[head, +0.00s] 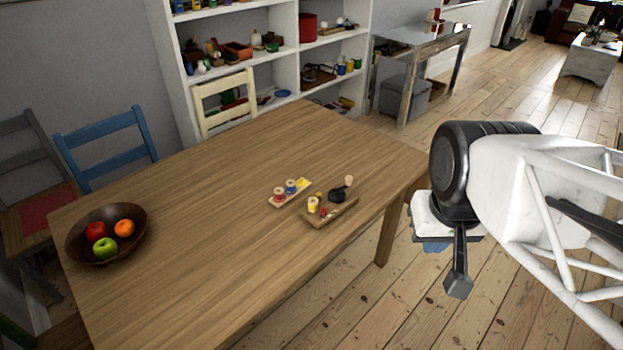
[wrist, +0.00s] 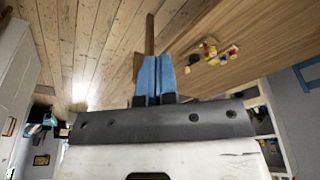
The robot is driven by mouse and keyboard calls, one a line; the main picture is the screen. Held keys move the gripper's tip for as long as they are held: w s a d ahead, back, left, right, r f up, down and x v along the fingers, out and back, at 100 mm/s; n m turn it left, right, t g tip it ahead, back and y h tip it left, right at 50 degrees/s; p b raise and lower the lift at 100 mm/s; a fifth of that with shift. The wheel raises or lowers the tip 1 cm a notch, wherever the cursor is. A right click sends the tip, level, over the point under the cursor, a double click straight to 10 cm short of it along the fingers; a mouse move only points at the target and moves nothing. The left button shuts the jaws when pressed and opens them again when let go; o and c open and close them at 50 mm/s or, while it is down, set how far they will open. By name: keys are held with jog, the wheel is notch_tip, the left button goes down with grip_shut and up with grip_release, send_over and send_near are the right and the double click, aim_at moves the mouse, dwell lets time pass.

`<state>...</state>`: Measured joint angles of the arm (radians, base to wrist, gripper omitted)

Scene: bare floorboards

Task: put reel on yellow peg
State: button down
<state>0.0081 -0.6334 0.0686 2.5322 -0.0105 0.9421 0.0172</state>
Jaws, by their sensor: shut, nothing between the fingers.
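A small pale peg board (head: 276,202) lies on the table with a red reel (head: 279,194) and a blue reel (head: 291,187) on it. Its far right end has a yellow patch (head: 302,183); a peg there is too small to make out. A yellow reel (head: 313,205) with pale ends stands on a wooden tray (head: 333,216) just to the right. My gripper (head: 433,246) hangs beyond the table's right edge, away from these things. In the wrist view its blue fingers (wrist: 155,75) are together and empty, with the small items (wrist: 212,52) off to the right.
A fruit bowl (head: 75,245) stands at the table's left. Chairs and a shelf stand behind. The table between bowl and board is clear.

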jog(key=c, duration=0.7)
grip_release()
jog(key=shift+o, duration=0.2)
jog(key=shift+w, duration=0.1)
